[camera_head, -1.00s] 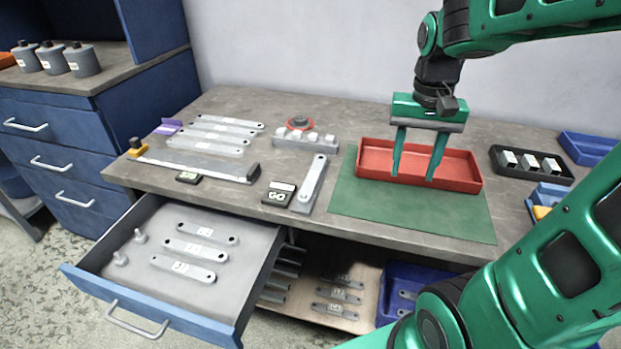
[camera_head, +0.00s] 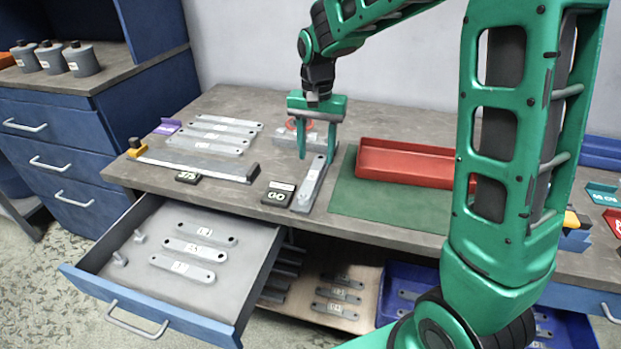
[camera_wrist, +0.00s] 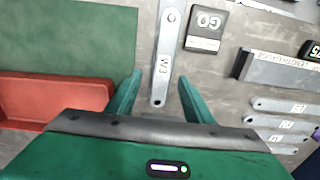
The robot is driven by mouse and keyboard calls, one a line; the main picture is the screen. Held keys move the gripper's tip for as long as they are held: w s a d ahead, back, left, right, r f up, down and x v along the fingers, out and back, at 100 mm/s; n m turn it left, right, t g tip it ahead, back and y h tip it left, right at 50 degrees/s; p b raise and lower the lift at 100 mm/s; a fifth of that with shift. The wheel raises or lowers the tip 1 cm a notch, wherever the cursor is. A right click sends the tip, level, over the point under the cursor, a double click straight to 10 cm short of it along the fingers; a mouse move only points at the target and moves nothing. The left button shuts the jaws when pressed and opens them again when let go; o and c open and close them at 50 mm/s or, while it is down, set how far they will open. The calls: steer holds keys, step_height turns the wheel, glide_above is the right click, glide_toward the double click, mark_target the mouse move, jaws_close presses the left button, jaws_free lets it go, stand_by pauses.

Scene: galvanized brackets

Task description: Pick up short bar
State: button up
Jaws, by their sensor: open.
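In the wrist view the bar (camera_wrist: 164,55) carries a label that seems to read W3. No label marks it as the short bar. My gripper (camera_head: 317,157) is open over the far end of this bar, one finger to each side. In the wrist view my gripper (camera_wrist: 158,92) has the bar's near end lined up between its fingers, with nothing held.
A GO block (camera_head: 278,193) stands just left of the bar. A red tray (camera_head: 405,178) sits on the green mat (camera_head: 385,205) to the right. Several bars lie at the table's left, and more in the open drawer (camera_head: 228,300). A length gauge (camera_wrist: 285,72) lies nearby.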

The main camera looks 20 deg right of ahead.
mark_target(312, 175)
steer(key=shift+s+a+f, duration=0.1)
steer(key=shift+a+f, duration=0.05)
steer(key=shift+f, duration=0.8)
steer(key=shift+w+a+f, duration=0.1)
steer(key=shift+a+f, duration=0.1)
steer(key=shift+f, duration=0.8)
steer(key=shift+s+a+f, duration=0.1)
steer(key=shift+a+f, duration=0.05)
steer(key=shift+f, duration=0.8)
jaws_close()
steer(key=shift+r, duration=0.15)
